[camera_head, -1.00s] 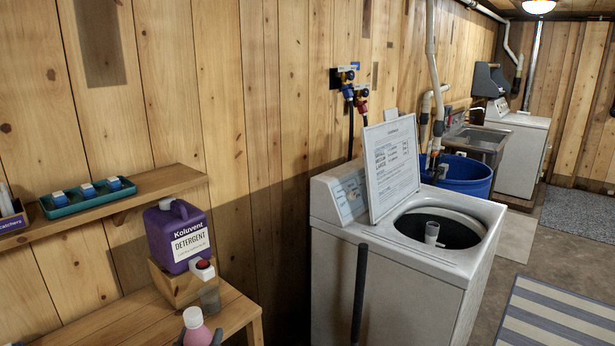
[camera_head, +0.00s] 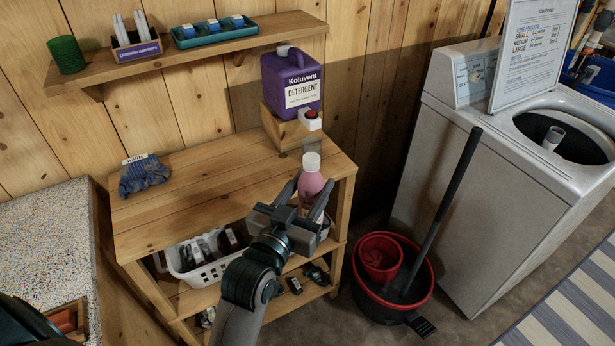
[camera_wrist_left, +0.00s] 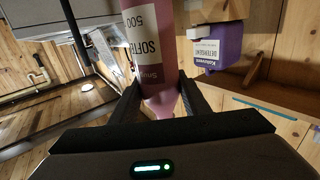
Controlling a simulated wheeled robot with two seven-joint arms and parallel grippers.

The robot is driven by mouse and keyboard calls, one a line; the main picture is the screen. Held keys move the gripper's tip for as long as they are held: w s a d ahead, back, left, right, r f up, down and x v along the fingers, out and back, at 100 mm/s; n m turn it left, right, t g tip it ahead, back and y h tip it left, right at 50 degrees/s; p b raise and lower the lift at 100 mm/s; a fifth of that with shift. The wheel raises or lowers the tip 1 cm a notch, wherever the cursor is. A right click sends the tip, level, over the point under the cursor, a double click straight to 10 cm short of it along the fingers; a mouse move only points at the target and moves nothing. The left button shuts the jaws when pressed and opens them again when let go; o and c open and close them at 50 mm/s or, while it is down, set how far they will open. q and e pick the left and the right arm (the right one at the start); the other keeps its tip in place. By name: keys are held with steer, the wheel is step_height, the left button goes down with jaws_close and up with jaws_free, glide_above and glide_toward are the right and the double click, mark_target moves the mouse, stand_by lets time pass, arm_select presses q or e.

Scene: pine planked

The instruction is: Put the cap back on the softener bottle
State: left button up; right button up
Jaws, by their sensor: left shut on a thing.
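My left gripper (camera_head: 305,204) is shut on the bottle, one finger on each side. In the left wrist view the bottle (camera_wrist_left: 150,45) shows its "SOFT..." label between the fingers (camera_wrist_left: 162,95). The gripper hides its lower part in the head view, and I cannot tell whether its base touches the bench. I cannot make out a separate loose cap.
A white basket (camera_head: 205,272) sits on the lower shelf. A red-rimmed bucket (camera_head: 385,312) stands beside the washer (camera_head: 500,170).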

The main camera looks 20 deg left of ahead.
arm_select(q)
steer(key=s+d+m+g+h, duration=0.1)
steer(key=d+m+g+h, duration=0.1)
steer(key=d+h, duration=0.3)
steer(key=s+d+m+g+h, duration=0.1)
steer(key=d+m+h, duration=0.4)
steer(key=d, duration=0.8)
steer(key=shift+s+r+g, duration=0.25)
steer(key=shift+r+g, duration=0.05)
steer(key=shift+g, duration=0.3)
steer(key=shift+d, duration=0.1)
